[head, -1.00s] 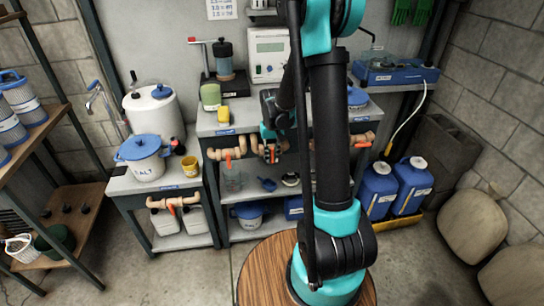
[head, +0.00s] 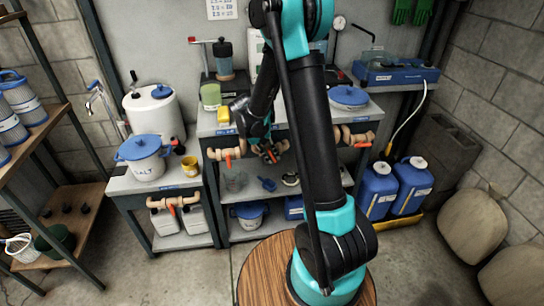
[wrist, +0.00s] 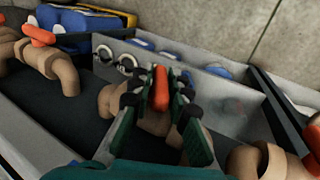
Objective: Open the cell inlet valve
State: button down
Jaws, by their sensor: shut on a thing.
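Beige pipes with orange-handled valves run along the front of the middle bench. My gripper (head: 268,152) is at the middle valve, with its fingers on either side of the orange handle. In the wrist view the handle (wrist: 161,88) stands between the two green-padded fingers, and my gripper (wrist: 161,125) is shut on it. The beige valve body (wrist: 150,122) is partly hidden behind the fingers. The bench labels are too small to read, so I cannot tell which valve is the cell inlet.
A left valve (head: 228,157) and a right valve (head: 361,140) sit on either side of the held one. Another valve (head: 172,205) is on the lower left bench. A yellow block (head: 223,114) stands on the bench above. Blue jugs (head: 378,190) stand on the floor at right.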

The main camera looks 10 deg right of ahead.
jog(key=shift+h, duration=2)
jog(key=c, duration=1.5)
grip_release()
jog(key=shift+c, duration=0.2)
jog(key=v, duration=1.2)
jog(key=shift+a, duration=0.2)
jog(key=shift+f, duration=0.1)
